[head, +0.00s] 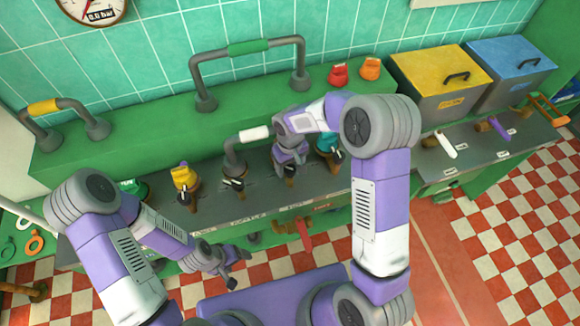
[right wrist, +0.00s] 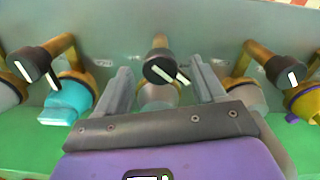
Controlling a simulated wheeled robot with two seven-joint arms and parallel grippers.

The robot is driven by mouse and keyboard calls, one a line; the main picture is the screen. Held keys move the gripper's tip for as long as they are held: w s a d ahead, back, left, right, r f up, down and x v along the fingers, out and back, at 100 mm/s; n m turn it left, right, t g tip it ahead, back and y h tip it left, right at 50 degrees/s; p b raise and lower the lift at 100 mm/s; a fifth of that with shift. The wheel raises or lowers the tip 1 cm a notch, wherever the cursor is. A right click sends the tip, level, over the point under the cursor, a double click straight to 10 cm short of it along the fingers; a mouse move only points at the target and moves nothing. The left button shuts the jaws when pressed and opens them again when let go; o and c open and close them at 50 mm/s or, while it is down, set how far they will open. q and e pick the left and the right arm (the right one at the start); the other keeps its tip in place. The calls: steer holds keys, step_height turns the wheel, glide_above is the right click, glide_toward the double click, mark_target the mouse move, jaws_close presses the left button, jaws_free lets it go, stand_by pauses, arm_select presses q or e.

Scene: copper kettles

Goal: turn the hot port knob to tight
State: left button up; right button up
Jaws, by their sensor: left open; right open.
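A row of dark round knobs with white marks on brass stems runs along the grey counter. In the right wrist view, one knob (right wrist: 158,70) sits between the fingers of my right gripper (right wrist: 163,80), with a gap on each side. The fingers are open and do not appear to touch it. In the head view my right gripper (head: 290,168) points down over the row and partly hides this knob. Labels are too small to read, so I cannot tell which knob is the hot port's. My left gripper (head: 236,270) is open and empty, low in front of the counter.
A white-handled pipe (head: 254,134) stands left of my right gripper. A tall green-gripped pipe (head: 249,47) rises behind. Yellow (head: 430,65) and blue (head: 505,58) boxes stand at the right.

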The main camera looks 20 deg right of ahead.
steer(key=shift+f, duration=0.85)
steer(key=c, duration=1.1)
steer(key=shift+o, duration=0.2)
